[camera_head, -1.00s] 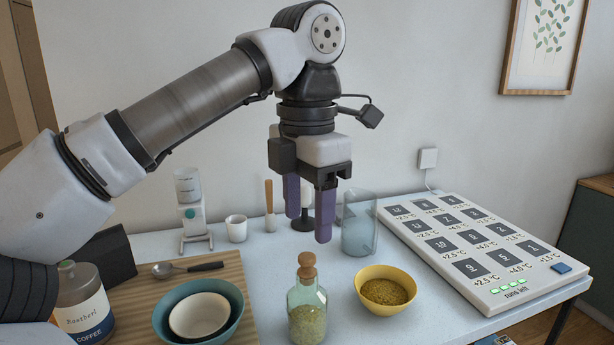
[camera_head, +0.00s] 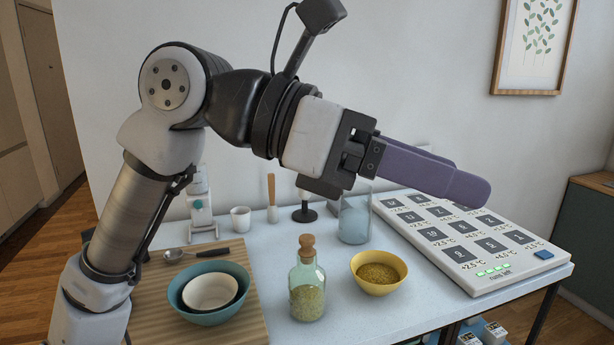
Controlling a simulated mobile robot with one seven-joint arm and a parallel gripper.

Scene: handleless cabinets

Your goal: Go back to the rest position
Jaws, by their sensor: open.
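My gripper (camera_head: 455,172) is in the upper middle of the head view, raised above the table (camera_head: 350,318). Its two purple fingers point to the right and slightly down. It is open, with nothing seen between the fingers. One finger largely covers the other from this side. My arm is folded up, rising from the lower left to the elbow and wrist at the upper left. The gripper is in front of the wall and clear of the things on the table.
On the table are a corked bottle (camera_head: 307,290), a yellow bowl (camera_head: 378,284) of grains, nested bowls (camera_head: 184,303) on a wooden board (camera_head: 146,311), a glass beaker (camera_head: 354,221), a white cup (camera_head: 241,221) and a spoon (camera_head: 215,253). A white button panel (camera_head: 465,277) lies at the right.

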